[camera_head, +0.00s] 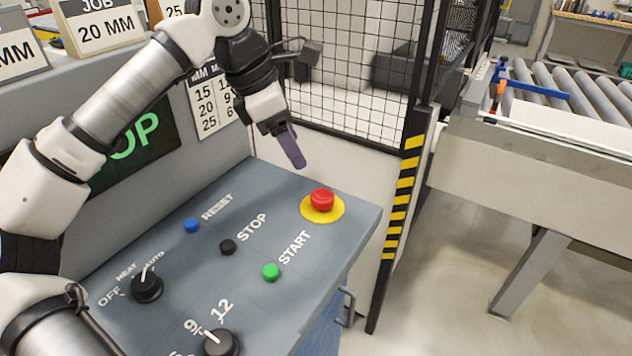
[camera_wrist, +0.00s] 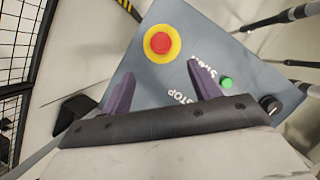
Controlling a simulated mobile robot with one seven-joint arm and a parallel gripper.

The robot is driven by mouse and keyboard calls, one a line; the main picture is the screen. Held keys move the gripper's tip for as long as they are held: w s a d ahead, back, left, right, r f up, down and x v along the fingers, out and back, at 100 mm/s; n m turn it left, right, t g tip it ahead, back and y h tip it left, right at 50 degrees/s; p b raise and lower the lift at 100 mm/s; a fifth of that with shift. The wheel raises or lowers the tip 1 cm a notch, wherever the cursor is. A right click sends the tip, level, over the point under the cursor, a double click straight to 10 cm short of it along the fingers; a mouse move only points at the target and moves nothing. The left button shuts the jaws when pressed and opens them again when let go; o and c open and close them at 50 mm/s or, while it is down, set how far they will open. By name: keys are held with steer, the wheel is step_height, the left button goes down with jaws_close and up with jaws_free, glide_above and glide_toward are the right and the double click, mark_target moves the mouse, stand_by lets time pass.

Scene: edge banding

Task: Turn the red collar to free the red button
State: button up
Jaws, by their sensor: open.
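The red button with its red collar (camera_head: 321,199) sits on a yellow disc (camera_head: 308,211) at the far right corner of the grey control panel. In the wrist view the red button (camera_wrist: 161,43) and its yellow ring (camera_wrist: 150,57) lie ahead of the fingers, between their lines. I cannot tell the collar apart from the button. My gripper (camera_head: 295,160) is above the panel, up and left of the button and apart from it. In the wrist view my gripper (camera_wrist: 160,82) has its two purple fingers spread, with nothing between them.
The panel (camera_head: 260,190) also bears a blue RESET button (camera_head: 192,225), a black STOP button (camera_head: 228,247), a green START button (camera_head: 271,272) and two black knobs (camera_head: 147,288). A mesh guard (camera_head: 340,80) with a striped post (camera_head: 405,190) stands behind.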

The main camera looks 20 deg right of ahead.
mark_target(321, 193)
steer(key=p+x, duration=0.2)
steer(key=x, duration=1)
steer(key=shift+s+d+p, duration=0.1)
steer(key=shift+p, duration=0.2)
steer(key=c, duration=1)
steer(key=shift+f+b, duration=0.15)
steer(key=shift+b, duration=0.25)
steer(key=shift+f+m+g+b, duration=0.1)
steer(key=shift+m+g+b, duration=0.3)
steer(key=shift+m+b, duration=0.65)
steer(key=shift+m+g+y+b, duration=0.2)
steer(key=shift+m+g+b, duration=0.35)
steer(key=shift+m, duration=0.6)
steer(key=shift+m+g+y+b, duration=0.25)
steer(key=shift+m+b, duration=0.45)
steer(key=shift+m, duration=0.4)
steer(key=shift+r, duration=0.2)
